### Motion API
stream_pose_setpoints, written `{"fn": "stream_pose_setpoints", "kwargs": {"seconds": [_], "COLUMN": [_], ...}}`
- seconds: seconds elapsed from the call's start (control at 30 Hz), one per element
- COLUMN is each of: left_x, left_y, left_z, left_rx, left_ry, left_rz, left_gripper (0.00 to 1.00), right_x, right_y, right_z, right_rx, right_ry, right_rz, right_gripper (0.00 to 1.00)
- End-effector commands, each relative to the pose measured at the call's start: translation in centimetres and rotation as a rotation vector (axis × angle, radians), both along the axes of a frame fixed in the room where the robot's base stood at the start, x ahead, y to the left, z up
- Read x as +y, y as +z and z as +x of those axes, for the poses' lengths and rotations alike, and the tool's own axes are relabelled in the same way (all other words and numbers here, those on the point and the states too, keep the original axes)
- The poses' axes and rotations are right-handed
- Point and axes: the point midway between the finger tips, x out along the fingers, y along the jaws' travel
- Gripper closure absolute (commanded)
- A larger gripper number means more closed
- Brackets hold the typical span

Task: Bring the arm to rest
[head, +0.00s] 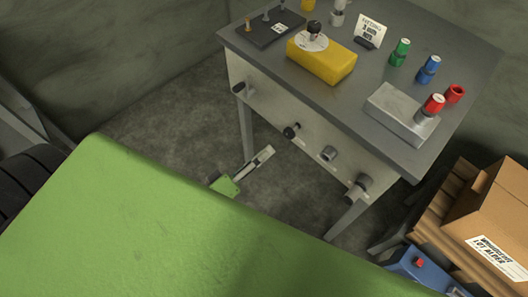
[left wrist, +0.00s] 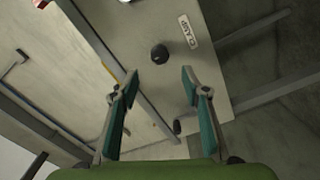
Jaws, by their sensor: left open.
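My left gripper (head: 262,156) is low in the gap in front of the grey workbench (head: 262,48), beside the bench's near side and below its top. In the left wrist view its two green-padded fingers (left wrist: 158,82) are spread apart with nothing between them. My right gripper is in neither view.
The bench front carries several dark knobs (head: 291,131). On top are a yellow block (head: 322,62), a metal block (head: 395,112), and green (head: 400,52), blue (head: 428,69) and red pieces (head: 455,94). A cardboard box (head: 495,215) stands at right. The floor left of the bench is clear.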

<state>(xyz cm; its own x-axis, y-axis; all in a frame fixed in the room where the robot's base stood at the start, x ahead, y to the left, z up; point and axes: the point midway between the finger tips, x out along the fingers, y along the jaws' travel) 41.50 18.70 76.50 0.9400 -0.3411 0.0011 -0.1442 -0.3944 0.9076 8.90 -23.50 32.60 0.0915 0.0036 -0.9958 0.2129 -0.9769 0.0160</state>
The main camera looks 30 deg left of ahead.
Motion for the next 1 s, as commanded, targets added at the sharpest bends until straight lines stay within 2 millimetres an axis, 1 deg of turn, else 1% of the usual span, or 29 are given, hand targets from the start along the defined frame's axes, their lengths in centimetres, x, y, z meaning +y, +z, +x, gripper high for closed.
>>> {"fn": "stream_pose_setpoints", "kwargs": {"seconds": [0.37, 0.47, 0.57, 0.6, 0.67, 0.7, 0.77, 0.8, 0.87, 0.9, 0.97, 1.0], "left_x": [0.0, 0.2, 1.0, 1.6, 2.5, 3.1, 4.1, 4.6, 5.4, 5.8, 6.3, 6.4], "left_y": [-0.1, -1.5, -5.6, -8.0, -12.1, -15.0, -19.4, -22.1, -26.1, -28.7, -32.1, -34.3], "left_z": [0.0, 0.1, 0.0, -0.3, -0.9, -1.6, -3.1, -4.4, -6.6, -8.4, -11.3, -13.5], "left_rx": [0.002, 0.019, 0.07, 0.103, 0.166, 0.213, 0.291, 0.345, 0.429, 0.486, 0.572, 0.629], "left_ry": [0.0, 0.004, 0.01, 0.009, 0.003, -0.007, -0.03, -0.051, -0.092, -0.127, -0.187, -0.234], "left_rz": [0.002, 0.043, 0.168, 0.241, 0.362, 0.449, 0.57, 0.648, 0.756, 0.823, 0.916, 0.972], "left_gripper": [0.58, 0.58, 0.58, 0.58, 0.58, 0.58, 0.58, 0.58, 0.58, 0.58, 0.58, 0.58], "right_x": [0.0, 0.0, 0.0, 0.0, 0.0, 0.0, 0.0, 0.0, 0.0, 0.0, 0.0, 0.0], "right_y": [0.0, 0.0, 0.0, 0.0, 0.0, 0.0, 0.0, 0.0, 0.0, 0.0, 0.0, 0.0], "right_z": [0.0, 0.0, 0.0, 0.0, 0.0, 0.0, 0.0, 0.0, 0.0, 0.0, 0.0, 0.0], "right_rx": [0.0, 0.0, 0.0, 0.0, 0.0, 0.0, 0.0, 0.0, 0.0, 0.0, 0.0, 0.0], "right_ry": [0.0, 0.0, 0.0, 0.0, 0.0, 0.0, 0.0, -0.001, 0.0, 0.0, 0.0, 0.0], "right_rz": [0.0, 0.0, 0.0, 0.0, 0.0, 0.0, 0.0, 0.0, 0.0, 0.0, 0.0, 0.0], "right_gripper": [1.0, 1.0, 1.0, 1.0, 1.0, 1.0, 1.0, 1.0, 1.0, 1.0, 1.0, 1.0]}}
